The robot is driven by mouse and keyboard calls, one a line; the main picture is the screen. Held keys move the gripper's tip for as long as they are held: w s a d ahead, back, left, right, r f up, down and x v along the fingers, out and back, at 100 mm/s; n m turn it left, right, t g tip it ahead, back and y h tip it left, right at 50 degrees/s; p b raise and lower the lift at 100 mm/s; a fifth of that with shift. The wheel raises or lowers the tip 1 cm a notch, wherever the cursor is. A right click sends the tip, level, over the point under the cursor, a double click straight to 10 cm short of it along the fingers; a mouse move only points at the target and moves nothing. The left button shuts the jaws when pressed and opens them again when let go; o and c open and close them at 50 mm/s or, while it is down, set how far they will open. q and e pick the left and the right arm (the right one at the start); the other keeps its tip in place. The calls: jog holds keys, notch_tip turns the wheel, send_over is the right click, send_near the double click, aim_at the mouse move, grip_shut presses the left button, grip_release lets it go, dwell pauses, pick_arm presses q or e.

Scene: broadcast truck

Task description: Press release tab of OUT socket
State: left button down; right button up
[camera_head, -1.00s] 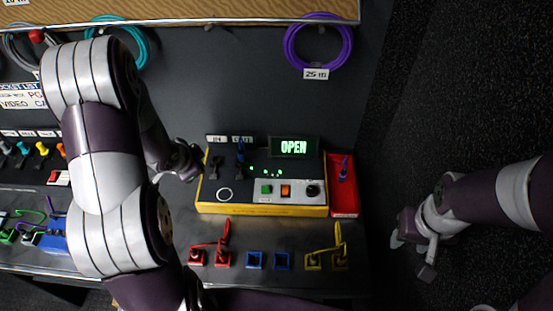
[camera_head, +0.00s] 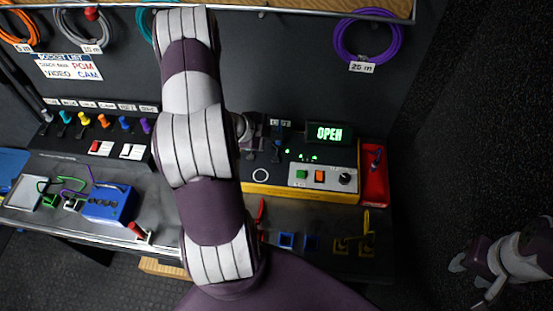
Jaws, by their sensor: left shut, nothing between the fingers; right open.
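The yellow-edged tester box (camera_head: 300,192) stands on the bench with a lit green OPEN display (camera_head: 329,133). Two small labels sit at its upper left, too small to read surely. A blue plug (camera_head: 277,150) stands upright in the socket under the right label, apparently the OUT socket. I cannot make out its release tab. My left gripper (camera_head: 253,138) is shut and empty over the box's upper left corner, just left of the blue plug. Its fingertips are partly hidden and contact is unclear. My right gripper (camera_head: 470,280) is open and empty at the lower right, away from the bench.
A red holder (camera_head: 375,187) adjoins the box's right side. Red, blue (camera_head: 286,240) and yellow (camera_head: 354,246) connector blocks sit in front, partly behind my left arm. A plug panel (camera_head: 95,140) and a blue box (camera_head: 108,204) are at left. Coiled cables hang on the back wall.

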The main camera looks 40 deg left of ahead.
pick_arm(q)
jog(key=b, duration=0.6)
send_over(273, 161)
notch_tip(273, 161, down, 8)
jog(key=shift+r, duration=0.25)
jog(key=shift+f+b, duration=0.3)
jog(key=shift+b, duration=0.05)
dwell(1.0)
jog(key=shift+f, duration=0.35)
